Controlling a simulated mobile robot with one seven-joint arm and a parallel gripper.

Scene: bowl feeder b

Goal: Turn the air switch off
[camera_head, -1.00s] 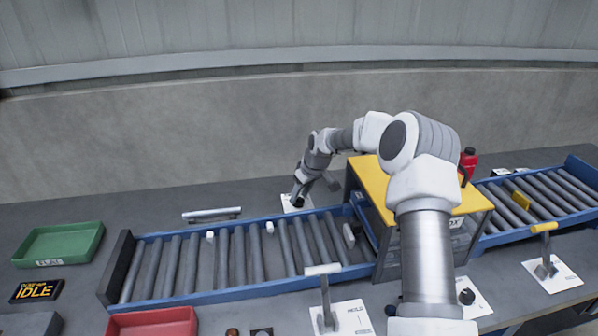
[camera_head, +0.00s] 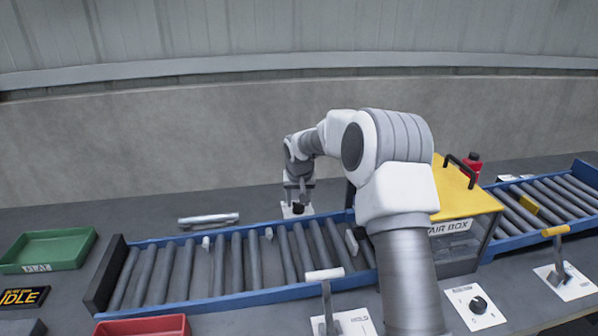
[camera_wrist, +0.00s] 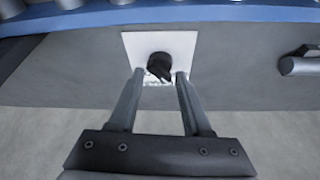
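A black rotary knob (camera_wrist: 160,66) sits on a white square plate (camera_wrist: 184,46) on the bench behind the conveyor. Its lettering is partly hidden and unreadable, so I cannot tell whether it is the air switch. My gripper (camera_wrist: 161,74) is open and points down at this knob, with one finger to each side; contact is unclear. In the head view my gripper (camera_head: 299,190) is over the far plate (camera_head: 287,211). Another black knob (camera_head: 478,305) on a white labelled plate (camera_head: 461,294) is on the near side, in front of the air box (camera_head: 470,203).
The blue-railed roller conveyor (camera_head: 215,265) runs between the near and far bench strips. A lever with a white handle (camera_head: 325,274) and one with a yellow handle (camera_head: 555,231) stand in front. A metal bar handle (camera_head: 208,219) lies left of my gripper.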

